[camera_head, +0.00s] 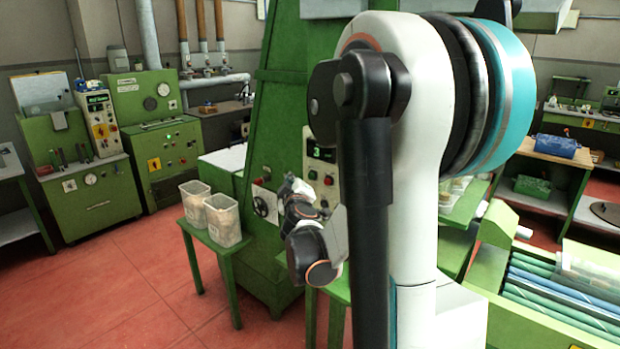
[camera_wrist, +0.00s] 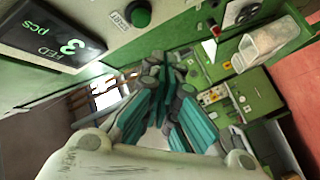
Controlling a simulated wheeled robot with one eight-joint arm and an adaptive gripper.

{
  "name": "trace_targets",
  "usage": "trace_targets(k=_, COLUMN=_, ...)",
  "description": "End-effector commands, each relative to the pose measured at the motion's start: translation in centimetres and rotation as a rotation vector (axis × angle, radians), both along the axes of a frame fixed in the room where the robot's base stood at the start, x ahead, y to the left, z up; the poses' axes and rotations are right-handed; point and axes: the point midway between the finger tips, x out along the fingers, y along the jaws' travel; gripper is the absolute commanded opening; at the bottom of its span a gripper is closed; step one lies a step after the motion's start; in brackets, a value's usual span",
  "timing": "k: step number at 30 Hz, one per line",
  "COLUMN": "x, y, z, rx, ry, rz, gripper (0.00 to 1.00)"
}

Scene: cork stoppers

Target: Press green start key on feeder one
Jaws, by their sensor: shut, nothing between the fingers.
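The green start key (camera_wrist: 138,13) is a round dark green button at the top of the wrist view, with a START label (camera_wrist: 119,21) beside it. It sits on the feeder panel near a display (camera_wrist: 55,40) reading FED 3 pcs. The panel also shows in the head view (camera_head: 321,155), on a tall green machine, partly covered by my arm. My gripper (camera_wrist: 168,75) shows teal fingers brought together, with nothing between them. In the wrist picture its tips lie below the key, apart from it.
Two clear tubs (camera_head: 194,202) (camera_head: 222,218) stand on a green side table (camera_head: 222,250) left of the feeder. A handwheel (camera_head: 263,205) is on the machine. Other green machines (camera_head: 80,190) line the back left. A crate of green and blue rods (camera_head: 560,300) is at the right. The red floor is clear at left.

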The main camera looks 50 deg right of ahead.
Motion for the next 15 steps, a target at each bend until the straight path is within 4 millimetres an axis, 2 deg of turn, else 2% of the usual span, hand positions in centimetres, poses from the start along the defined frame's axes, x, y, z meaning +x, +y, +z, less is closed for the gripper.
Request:
trace_targets(k=6, x=-0.1, y=1.9, z=0.0, rx=0.001, ry=0.001, rz=0.001, gripper=0.0)
trace_targets(k=15, x=-0.2, y=2.4, z=0.0, rx=0.001, ry=-0.001, rz=0.0, gripper=0.0)
